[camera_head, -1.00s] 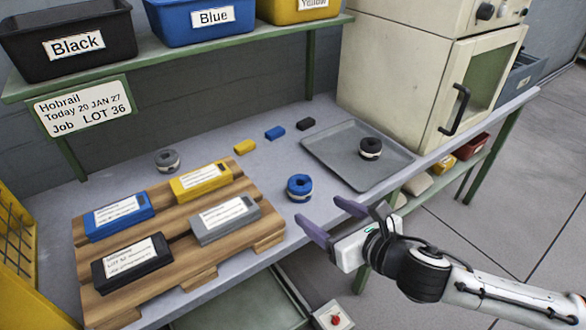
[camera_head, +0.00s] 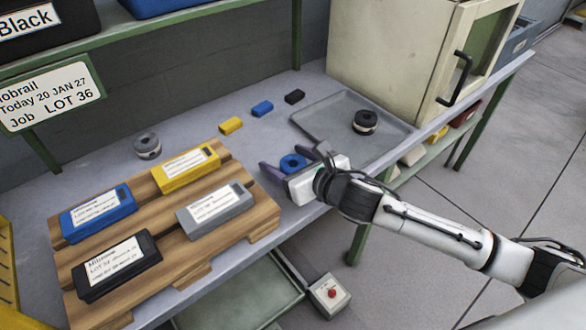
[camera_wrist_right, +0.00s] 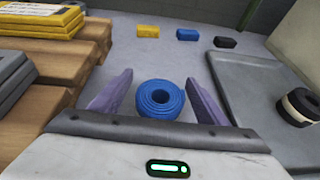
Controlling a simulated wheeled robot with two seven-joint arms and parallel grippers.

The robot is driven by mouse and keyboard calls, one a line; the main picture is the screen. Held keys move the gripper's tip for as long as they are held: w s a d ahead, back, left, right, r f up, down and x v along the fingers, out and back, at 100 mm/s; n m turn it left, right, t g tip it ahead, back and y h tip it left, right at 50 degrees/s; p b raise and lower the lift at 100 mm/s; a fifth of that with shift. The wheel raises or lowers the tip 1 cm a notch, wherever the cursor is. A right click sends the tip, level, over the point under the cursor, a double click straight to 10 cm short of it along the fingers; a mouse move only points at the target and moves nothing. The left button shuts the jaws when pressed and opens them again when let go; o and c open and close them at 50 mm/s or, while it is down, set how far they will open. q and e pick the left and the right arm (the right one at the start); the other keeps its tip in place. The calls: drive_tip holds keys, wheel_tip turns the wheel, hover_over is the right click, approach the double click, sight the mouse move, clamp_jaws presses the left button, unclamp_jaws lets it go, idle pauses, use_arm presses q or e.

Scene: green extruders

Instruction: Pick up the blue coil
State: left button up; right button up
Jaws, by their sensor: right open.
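The blue coil (camera_head: 293,163) lies on the grey bench top between the wooden pallet and the grey tray, partly hidden by my right gripper in the head view. In the right wrist view the coil (camera_wrist_right: 160,99) sits between the two purple fingers, with a visible gap on each side. My right gripper (camera_head: 289,166) is open around the coil and holds nothing; it also shows in the right wrist view (camera_wrist_right: 160,95). My left gripper is not in view.
The wooden pallet (camera_head: 222,238) with labelled boxes is left of the coil. The grey tray (camera_head: 335,108) with a black coil (camera_head: 365,122) is to the right. Small yellow (camera_head: 231,125), blue (camera_head: 262,109) and black (camera_head: 294,97) blocks lie behind. A grey coil (camera_head: 147,146) sits at the back left.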

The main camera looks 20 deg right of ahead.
drive_tip(key=shift+w+a+f, duration=0.1)
drive_tip(key=shift+w+f, duration=0.15)
drive_tip(key=shift+w, duration=0.25)
drive_tip(key=c, duration=1.2)
drive_tip(key=shift+r, duration=0.1)
